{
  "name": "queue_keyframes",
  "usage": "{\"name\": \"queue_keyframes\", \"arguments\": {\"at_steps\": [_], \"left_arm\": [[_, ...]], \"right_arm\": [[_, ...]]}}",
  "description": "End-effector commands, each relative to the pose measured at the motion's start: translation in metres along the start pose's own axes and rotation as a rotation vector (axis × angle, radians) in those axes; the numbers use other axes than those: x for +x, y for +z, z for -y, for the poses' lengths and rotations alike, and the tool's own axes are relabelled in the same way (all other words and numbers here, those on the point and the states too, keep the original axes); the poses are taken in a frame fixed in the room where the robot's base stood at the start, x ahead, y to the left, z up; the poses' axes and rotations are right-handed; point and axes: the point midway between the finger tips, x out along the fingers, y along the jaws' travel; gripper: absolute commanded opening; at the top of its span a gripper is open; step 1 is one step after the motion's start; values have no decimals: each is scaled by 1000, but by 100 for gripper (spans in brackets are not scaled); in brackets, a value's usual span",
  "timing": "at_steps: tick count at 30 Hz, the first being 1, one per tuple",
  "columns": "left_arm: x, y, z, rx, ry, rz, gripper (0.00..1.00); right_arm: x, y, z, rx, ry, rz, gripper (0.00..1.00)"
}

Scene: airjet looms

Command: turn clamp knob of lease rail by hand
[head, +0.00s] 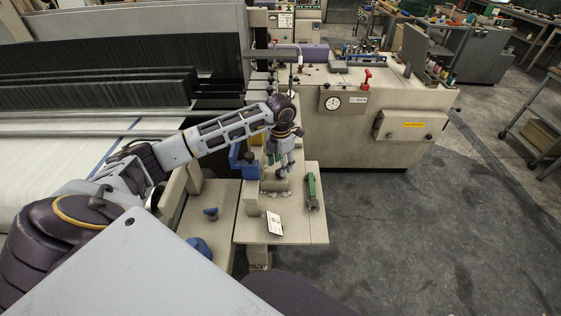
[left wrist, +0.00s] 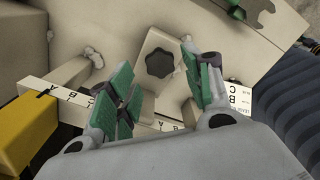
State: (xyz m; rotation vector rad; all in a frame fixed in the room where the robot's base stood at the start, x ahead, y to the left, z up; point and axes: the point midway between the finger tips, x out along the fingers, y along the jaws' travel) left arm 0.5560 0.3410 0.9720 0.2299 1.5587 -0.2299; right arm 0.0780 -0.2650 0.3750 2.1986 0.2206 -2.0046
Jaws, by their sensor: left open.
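The black lobed clamp knob (left wrist: 160,63) sits on a beige block (left wrist: 150,42) in the left wrist view. A pale rail (left wrist: 68,93) with a lettered scale runs below it, partly hidden behind my fingers. My left gripper (head: 281,168) points down over the small bench in the head view. In the wrist view its two green-padded fingers are open and apart, one on each side of the knob in the picture. I see no finger closed on the knob. In the head view the gripper hides the knob. My right gripper is not in view.
On the bench (head: 305,231) lie a green tool (head: 312,191) and a white card (head: 274,222). A beige machine housing (head: 310,125) with a gauge stands behind. Open floor (head: 400,225) lies to the right.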

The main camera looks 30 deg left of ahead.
Motion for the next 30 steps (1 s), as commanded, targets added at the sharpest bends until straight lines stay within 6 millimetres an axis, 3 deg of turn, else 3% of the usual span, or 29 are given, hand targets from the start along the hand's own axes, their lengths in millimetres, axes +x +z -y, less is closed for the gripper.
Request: {"name": "queue_keyframes", "arguments": {"at_steps": [13,30], "left_arm": [[35,0,0,0,-1,-1,50],[34,0,0,-1,0,0,50]], "right_arm": [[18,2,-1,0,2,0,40],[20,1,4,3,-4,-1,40]]}}
